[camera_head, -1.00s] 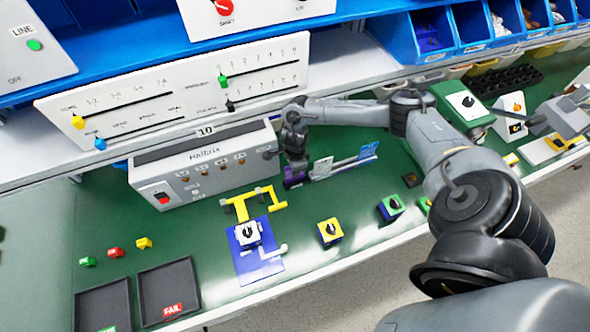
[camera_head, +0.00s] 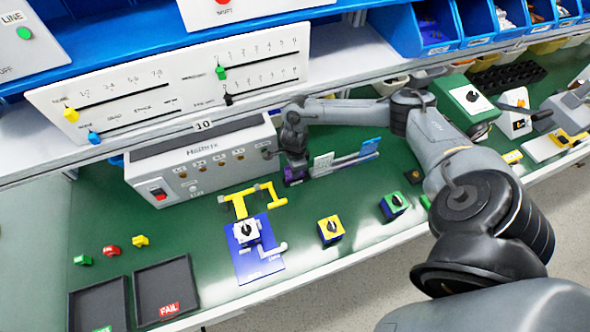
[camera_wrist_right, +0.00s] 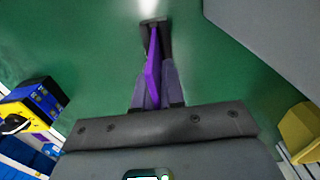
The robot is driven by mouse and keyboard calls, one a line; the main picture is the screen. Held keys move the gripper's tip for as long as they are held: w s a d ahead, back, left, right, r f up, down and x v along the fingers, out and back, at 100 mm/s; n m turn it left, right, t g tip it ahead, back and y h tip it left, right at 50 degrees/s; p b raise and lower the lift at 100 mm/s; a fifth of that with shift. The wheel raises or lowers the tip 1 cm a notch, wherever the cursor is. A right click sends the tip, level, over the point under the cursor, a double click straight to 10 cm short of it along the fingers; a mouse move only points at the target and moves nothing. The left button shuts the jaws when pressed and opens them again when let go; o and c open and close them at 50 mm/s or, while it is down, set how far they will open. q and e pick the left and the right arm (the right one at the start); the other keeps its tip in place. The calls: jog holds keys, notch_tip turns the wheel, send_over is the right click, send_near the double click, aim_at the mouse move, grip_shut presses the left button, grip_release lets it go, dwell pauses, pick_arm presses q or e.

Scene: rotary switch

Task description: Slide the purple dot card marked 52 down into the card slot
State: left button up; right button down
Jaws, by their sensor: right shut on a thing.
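My right gripper (camera_head: 296,168) points down at the green bench, just right of the white Halbrix box. It is shut on the purple card (camera_head: 294,178). In the right wrist view the purple card (camera_wrist_right: 153,75) is a narrow upright sliver between the two fingers. Its face and number cannot be read. Beside the gripper, to the right, a low grey rack (camera_head: 345,164) holds a pale card (camera_head: 322,163) and a blue card (camera_head: 370,147). I cannot tell which part is the card slot, or whether the purple card touches the rack. My left gripper is not in view.
The white Halbrix box (camera_head: 205,165) stands close to the left of the gripper. A yellow bracket (camera_head: 258,198) and rotary switches, such as the yellow one (camera_head: 331,229), are in front. Two dark trays (camera_head: 165,290) lie at front left. Blue bins (camera_head: 436,28) stand behind.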

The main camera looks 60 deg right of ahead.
jog(key=shift+f, duration=0.25)
jog(key=c, duration=1.1)
grip_release()
jog(key=shift+c, duration=0.2)
jog(key=shift+r, duration=0.65)
notch_tip(320, 180, up, 10)
jog(key=shift+f, duration=0.25)
notch_tip(320, 180, up, 9)
jog(key=p, duration=0.9)
